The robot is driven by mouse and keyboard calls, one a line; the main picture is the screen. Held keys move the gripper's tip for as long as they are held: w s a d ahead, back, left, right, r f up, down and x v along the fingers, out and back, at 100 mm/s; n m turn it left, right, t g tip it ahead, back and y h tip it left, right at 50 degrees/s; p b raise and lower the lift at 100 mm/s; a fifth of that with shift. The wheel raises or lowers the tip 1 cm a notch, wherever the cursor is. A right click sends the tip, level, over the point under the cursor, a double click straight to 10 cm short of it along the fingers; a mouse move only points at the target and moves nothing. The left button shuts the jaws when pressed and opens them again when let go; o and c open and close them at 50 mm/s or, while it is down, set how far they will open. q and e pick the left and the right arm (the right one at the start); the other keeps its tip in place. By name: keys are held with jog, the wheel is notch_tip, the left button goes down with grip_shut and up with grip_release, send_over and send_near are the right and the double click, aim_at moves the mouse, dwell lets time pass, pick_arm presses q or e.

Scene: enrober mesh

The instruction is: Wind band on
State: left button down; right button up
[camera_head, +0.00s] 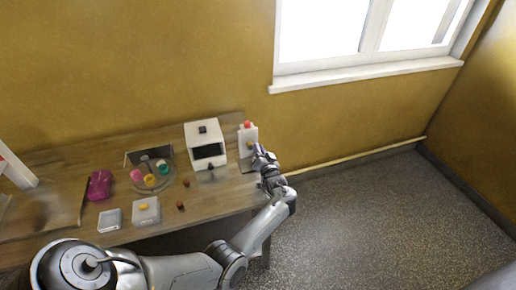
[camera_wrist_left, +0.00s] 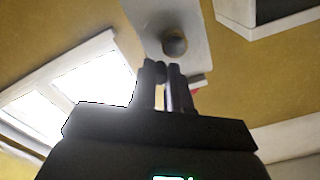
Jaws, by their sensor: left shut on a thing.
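A white upright control box (camera_head: 243,137) with a red button (camera_head: 247,124) on top stands at the table's right end. A round brownish knob (camera_head: 250,144) sits on its face; in the left wrist view the knob (camera_wrist_left: 174,43) shows on the pale panel (camera_wrist_left: 188,18). My left gripper (camera_head: 258,150) is at this knob, its fingertips (camera_wrist_left: 167,68) close together at the knob's lower edge. It is shut on the knob, though the contact is partly hidden. The white machine (camera_head: 202,133) with a dark opening stands left of the box. My right gripper is out of view.
A round stand (camera_head: 167,184) with pink, yellow and green pieces is mid-table. Small brown pieces (camera_head: 181,206) lie near the front. Right of the table is open floor.

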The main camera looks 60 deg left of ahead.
pick_arm(q)
jog(key=m, duration=0.2)
jog(key=f+m, duration=0.1)
jog(key=m, duration=0.1)
jog(key=shift+w+m+p, duration=0.15)
jog(key=shift+m+p, duration=0.25)
jog(key=shift+f+m, duration=0.35)
jog(key=shift+m, duration=0.9)
jog(key=shift+f+m, duration=0.35)
jog(key=shift+m, duration=0.9)
jog(key=c, duration=1.1)
grip_release()
jog(key=shift+d, duration=0.1)
